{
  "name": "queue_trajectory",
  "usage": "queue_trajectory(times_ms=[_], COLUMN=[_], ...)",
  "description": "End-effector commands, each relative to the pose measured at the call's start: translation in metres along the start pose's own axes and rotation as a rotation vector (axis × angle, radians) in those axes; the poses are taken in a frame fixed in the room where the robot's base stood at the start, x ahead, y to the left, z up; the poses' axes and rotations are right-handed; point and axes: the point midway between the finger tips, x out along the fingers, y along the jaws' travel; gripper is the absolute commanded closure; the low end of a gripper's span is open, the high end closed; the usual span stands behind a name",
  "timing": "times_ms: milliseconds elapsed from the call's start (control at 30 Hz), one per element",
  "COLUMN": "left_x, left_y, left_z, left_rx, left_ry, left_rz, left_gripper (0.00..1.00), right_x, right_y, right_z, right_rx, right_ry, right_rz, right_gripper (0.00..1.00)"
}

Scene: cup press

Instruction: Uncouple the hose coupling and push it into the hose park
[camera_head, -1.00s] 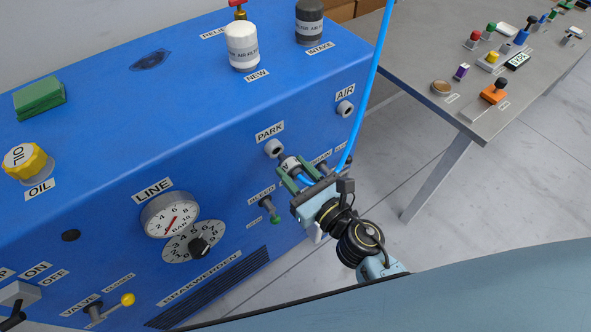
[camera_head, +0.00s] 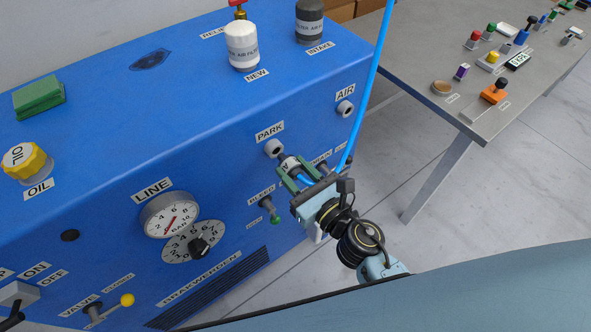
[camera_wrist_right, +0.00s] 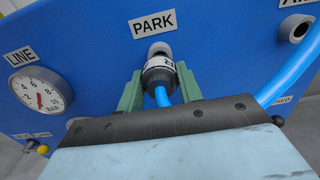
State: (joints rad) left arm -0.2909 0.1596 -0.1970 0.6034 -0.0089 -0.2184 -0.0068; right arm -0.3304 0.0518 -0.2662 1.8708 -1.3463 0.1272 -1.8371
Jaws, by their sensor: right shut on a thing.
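My right gripper (camera_head: 300,179) has its green fingers shut on the hose coupling (camera_head: 288,163), a grey and dark cylinder with a white label band. In the right wrist view the coupling (camera_wrist_right: 158,70) sits between the green fingers, with the blue hose (camera_wrist_right: 162,97) coming out of its near end. The coupling's front end is at the park socket (camera_head: 273,148) under the PARK label; I cannot tell how deep it sits. The AIR port (camera_head: 346,108) on the right of the panel is empty.
The blue hose rises past the gripper's right side. A grey table (camera_head: 420,60) with small items stands at the right.

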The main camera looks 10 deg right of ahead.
Motion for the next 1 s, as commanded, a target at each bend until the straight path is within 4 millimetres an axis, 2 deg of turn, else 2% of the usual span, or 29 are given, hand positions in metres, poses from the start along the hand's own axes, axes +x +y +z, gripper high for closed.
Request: queue_trajectory(times_ms=[1000], left_x=[-0.002], left_y=[0.003], left_z=[-0.003], left_rx=[-0.001], left_ry=[0.002], left_rz=[0.003], left_gripper=[0.50], right_x=[0.026], right_y=[0.000], right_z=[0.001], right_rx=[0.001], right_ry=[-0.002], right_rz=[0.000], right_gripper=[0.93])
